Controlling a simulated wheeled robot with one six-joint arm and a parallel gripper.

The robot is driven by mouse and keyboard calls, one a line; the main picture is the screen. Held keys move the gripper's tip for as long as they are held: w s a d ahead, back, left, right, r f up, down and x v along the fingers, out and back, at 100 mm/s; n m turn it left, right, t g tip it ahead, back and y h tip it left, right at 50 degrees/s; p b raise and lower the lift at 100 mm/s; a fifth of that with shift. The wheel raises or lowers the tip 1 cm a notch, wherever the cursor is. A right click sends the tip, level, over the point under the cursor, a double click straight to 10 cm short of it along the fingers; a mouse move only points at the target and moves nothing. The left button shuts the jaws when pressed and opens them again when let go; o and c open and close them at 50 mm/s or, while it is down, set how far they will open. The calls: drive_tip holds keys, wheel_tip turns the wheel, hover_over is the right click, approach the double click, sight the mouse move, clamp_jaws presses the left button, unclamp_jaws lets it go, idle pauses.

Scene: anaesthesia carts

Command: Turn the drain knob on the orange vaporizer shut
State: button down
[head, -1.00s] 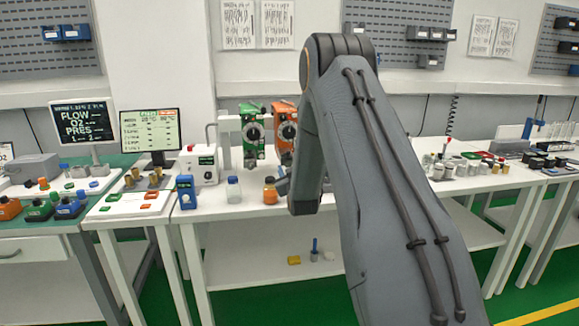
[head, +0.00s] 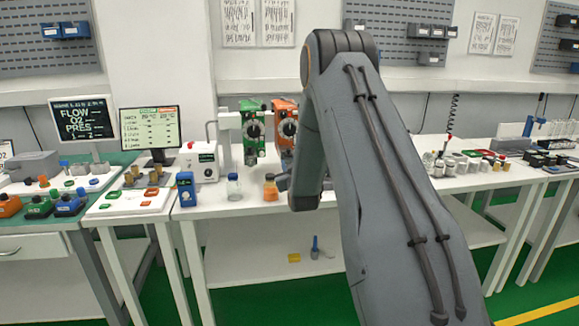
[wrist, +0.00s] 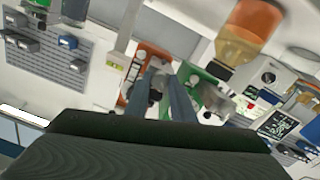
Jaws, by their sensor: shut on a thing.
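The orange vaporizer (head: 285,130) hangs on a stand at the back of the white bench, right of the green vaporizer (head: 252,130). In the wrist view the orange vaporizer (wrist: 133,65) is upside down beyond the fingers. My gripper (wrist: 160,82) is shut on a small grey part at its lower front, which I take as the drain knob. The fingers cover most of the knob, so its turn angle cannot be read. In the head view my gripper (head: 283,183) shows only at its edge, low beside my arm, below the orange vaporizer.
A bottle with orange liquid (head: 270,188) stands close to my gripper, and a clear bottle (head: 233,187) and a blue device (head: 186,189) stand left of it. The green vaporizer (wrist: 205,88) is close beside the fingers in the wrist view.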

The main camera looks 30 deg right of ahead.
drive_tip(key=m+b, duration=0.2)
drive_tip(key=m, duration=0.1)
drive_tip(key=shift+m, duration=0.3)
drive_tip(key=shift+m+y+b, duration=0.3)
drive_tip(key=shift+m+b, duration=0.55)
drive_tip(key=shift+m, duration=1.05)
drive_tip(key=c, duration=1.5)
unclamp_jaws()
drive_tip(key=shift+b+v, duration=0.75)
drive_tip(key=shift+v, duration=3.2)
